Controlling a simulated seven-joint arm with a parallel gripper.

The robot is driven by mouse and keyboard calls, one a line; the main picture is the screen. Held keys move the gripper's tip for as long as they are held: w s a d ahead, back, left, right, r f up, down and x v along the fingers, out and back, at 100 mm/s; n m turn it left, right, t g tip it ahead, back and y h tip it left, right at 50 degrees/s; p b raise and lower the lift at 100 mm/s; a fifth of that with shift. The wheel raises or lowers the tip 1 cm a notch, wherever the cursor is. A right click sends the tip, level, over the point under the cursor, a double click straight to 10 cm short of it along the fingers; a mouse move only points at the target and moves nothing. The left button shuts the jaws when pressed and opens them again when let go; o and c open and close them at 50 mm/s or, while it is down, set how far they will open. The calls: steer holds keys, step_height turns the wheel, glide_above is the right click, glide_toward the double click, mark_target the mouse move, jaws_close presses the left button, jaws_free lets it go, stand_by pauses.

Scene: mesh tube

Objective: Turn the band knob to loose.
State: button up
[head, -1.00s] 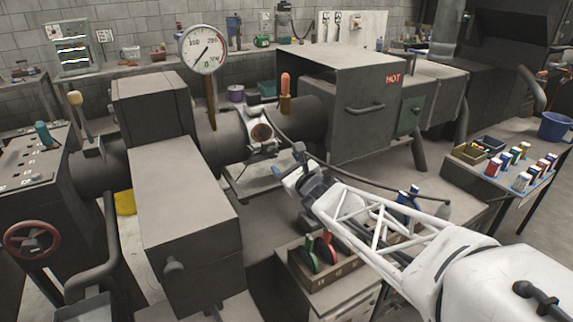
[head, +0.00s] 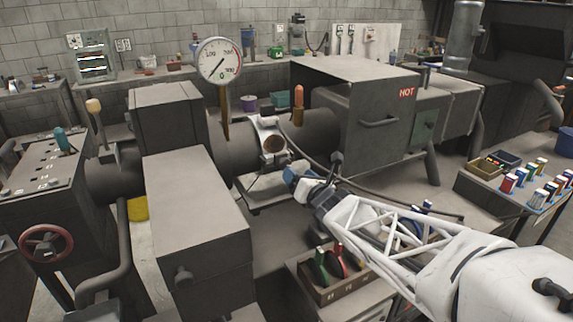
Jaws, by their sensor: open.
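A white band (head: 262,127) is clamped around the dark tube (head: 235,148). It carries a round brown knob-like face (head: 274,144) that faces me; I cannot read any loose or tight marking on it. My gripper (head: 314,168) is at the end of the white lattice arm, below and to the right of the band. Its jaws are spread apart, with a blue-tipped finger on the left and a dark one on the right. Nothing shows between them, and it looks apart from the band and its knob.
A dial gauge (head: 220,61) stands on the tube left of the band. A dark hose runs behind my gripper. A tool tray (head: 335,288) sits below my arm.

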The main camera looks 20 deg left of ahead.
mark_target(287, 164)
steer(key=m, duration=3.3)
steer(key=shift+x, duration=3.85)
steer(key=shift+c, duration=0.4)
